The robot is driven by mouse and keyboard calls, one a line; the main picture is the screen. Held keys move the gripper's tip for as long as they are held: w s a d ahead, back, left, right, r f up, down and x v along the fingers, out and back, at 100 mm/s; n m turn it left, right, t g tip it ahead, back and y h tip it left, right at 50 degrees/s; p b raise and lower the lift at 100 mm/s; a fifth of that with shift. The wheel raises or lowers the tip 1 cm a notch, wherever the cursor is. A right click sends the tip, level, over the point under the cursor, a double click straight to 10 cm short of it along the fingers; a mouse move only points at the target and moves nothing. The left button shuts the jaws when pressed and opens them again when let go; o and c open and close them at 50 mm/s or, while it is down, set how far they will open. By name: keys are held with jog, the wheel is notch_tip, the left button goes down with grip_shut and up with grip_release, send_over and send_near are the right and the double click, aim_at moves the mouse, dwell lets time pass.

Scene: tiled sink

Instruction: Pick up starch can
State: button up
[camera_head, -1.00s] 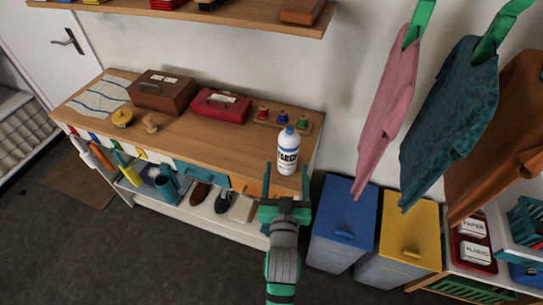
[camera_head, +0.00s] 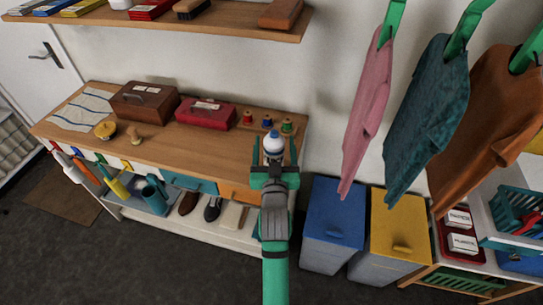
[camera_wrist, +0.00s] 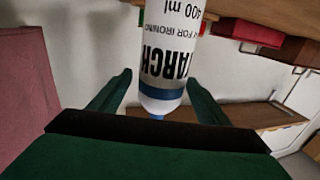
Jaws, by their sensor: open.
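The starch can (camera_head: 273,141) is a white spray can with a blue top, upright near the right end of the wooden worktop. My gripper (camera_head: 274,152) is open in front of it, and its lower part is hidden behind the gripper in the head view. In the wrist view the can (camera_wrist: 172,45) appears upside down, with its "STARCH" lettering and blue band showing. The gripper's two green fingers (camera_wrist: 158,80) flank its top end, apart from it. I cannot tell how deep the can is between them.
Small colored spools (camera_head: 267,122) stand just behind the can. A red box (camera_head: 206,114) and a brown box (camera_head: 144,103) sit farther left on the worktop (camera_head: 180,139). Blue (camera_head: 335,212) and yellow (camera_head: 400,225) bins stand right. A pink garment (camera_head: 367,115) hangs above them.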

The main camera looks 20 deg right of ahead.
jog(key=x, duration=0.4)
jog(key=shift+a+r, duration=0.1)
jog(key=shift+r, duration=0.05)
grip_shut()
